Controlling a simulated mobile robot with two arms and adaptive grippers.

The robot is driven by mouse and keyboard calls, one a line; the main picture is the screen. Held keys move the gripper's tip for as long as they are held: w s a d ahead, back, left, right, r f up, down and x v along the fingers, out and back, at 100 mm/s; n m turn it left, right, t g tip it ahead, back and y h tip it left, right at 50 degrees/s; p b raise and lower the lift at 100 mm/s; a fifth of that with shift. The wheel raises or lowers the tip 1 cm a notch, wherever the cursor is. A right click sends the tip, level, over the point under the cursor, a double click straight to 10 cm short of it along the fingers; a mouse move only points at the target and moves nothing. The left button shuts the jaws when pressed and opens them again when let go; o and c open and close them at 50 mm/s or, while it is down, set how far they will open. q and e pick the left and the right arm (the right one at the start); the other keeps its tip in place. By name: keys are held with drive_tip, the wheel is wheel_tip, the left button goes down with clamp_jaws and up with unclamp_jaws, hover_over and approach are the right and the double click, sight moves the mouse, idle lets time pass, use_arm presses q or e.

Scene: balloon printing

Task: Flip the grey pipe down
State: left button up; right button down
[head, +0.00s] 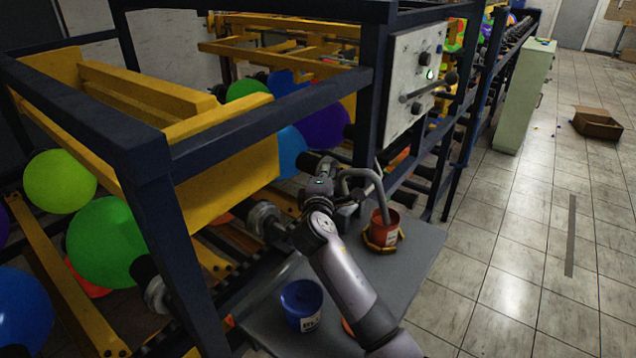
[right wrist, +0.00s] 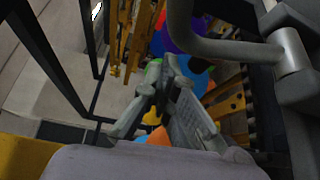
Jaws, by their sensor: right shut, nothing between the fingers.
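The grey pipe (head: 364,174) is a bent tube beside the machine frame in the head view. It arches over, and one leg runs down to the red bucket (head: 384,232); whether it touches the bucket is unclear. The pipe also crosses the upper right of the right wrist view (right wrist: 225,48). My right gripper (head: 325,166) is just left of the pipe's bend, apart from the pipe's leg. In the right wrist view its fingers (right wrist: 165,82) meet at the tips, shut and empty, with the pipe to their right. My left gripper is in neither view.
A grey shelf (head: 425,262) carries the red bucket and a blue bucket (head: 302,304). A dark blue frame (head: 165,215) and yellow panel (head: 232,165) stand left of my arm, with balloons behind. A control panel (head: 414,80) is above the pipe.

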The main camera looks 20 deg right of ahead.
sight(339, 175)
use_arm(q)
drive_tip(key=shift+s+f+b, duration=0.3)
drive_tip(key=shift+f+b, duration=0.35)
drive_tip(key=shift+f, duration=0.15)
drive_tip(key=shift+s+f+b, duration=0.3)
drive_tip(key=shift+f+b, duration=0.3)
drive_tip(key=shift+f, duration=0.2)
use_arm(e)
drive_tip(key=shift+s+d+r+m+t+h, duration=0.1)
drive_tip(key=shift+s+d+r+m+t, duration=0.1)
drive_tip(key=shift+s+d+m, duration=0.25)
drive_tip(key=shift+s+d+r+m+t+h, duration=0.1)
drive_tip(key=shift+s+d+r+m+t, duration=0.15)
drive_tip(key=shift+s, duration=0.4)
drive_tip(key=shift+s+d+r+m+t+h, duration=0.1)
drive_tip(key=shift+s+d+m, duration=0.25)
drive_tip(key=shift+s, duration=0.2)
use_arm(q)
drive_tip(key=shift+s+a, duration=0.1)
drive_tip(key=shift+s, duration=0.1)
